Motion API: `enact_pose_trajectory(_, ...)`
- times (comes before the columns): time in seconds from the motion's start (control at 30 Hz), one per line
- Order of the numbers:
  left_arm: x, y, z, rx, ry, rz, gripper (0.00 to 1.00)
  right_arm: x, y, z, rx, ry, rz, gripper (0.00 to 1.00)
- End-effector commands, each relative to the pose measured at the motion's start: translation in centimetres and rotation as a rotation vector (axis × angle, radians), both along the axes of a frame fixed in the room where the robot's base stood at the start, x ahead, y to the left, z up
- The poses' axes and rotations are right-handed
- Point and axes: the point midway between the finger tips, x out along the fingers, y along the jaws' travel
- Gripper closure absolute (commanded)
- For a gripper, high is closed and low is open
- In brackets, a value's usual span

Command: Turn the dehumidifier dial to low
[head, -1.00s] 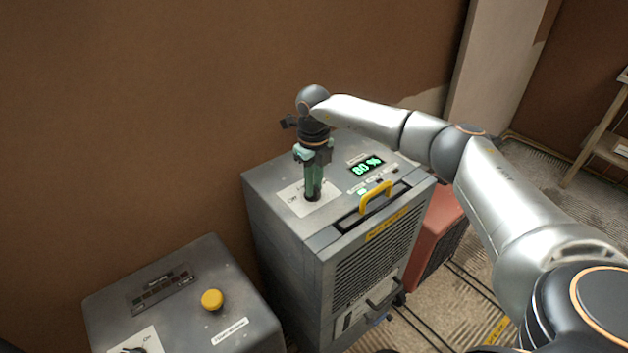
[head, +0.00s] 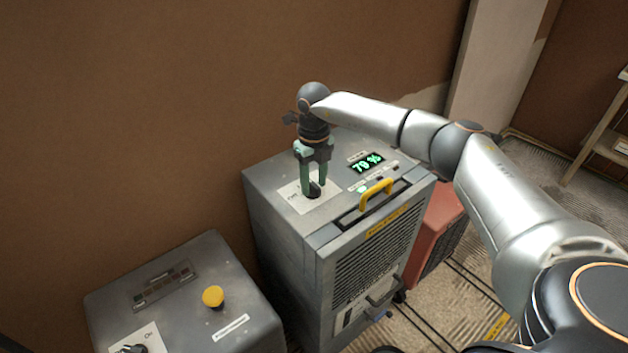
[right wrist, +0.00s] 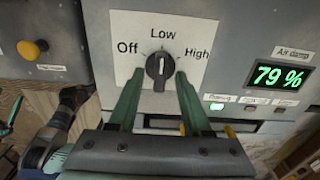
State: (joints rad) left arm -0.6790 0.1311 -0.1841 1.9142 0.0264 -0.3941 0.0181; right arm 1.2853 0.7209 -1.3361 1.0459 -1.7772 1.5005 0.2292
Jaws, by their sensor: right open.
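The dehumidifier (head: 335,225) is a grey metal cabinet with its dial on the top panel. The black dial (right wrist: 160,67) sits on a white plate marked Off, Low and High in the right wrist view. Its white pointer line stands upright, toward Low. The dial also shows in the head view (head: 313,190), partly hidden by the fingers. My right gripper (head: 314,186) points down over the dial with its green fingers open. In the right wrist view the fingertips (right wrist: 158,79) lie on either side of the dial, apart from it. My left gripper is not in view.
A green display (right wrist: 277,75) reads 79 %. A yellow handle (head: 376,194) stands on the cabinet's front edge. A second grey box (head: 180,300) with a yellow button (head: 213,297) is at lower left. A red unit (head: 437,235) stands behind right; the brown wall is close behind.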

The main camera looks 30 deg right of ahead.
Motion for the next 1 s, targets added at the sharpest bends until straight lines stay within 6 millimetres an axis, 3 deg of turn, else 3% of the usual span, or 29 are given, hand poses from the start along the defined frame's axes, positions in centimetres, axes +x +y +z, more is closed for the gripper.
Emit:
enact_pose_trajectory(0.27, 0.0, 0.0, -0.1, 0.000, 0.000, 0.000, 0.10, 0.0, 0.0, 0.6, 0.000, -0.001, 0.001, 0.51)
enact_pose_trajectory(0.37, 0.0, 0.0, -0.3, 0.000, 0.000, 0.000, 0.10, 0.1, 0.0, 1.9, 0.001, -0.004, 0.001, 0.51)
enact_pose_trajectory(0.7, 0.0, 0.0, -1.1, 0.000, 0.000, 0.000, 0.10, 0.1, 0.0, 9.2, 0.001, -0.004, 0.000, 0.51)
enact_pose_trajectory(1.0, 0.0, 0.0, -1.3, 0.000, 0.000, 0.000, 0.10, 0.0, 0.0, 12.4, 0.000, -0.001, 0.000, 0.51)
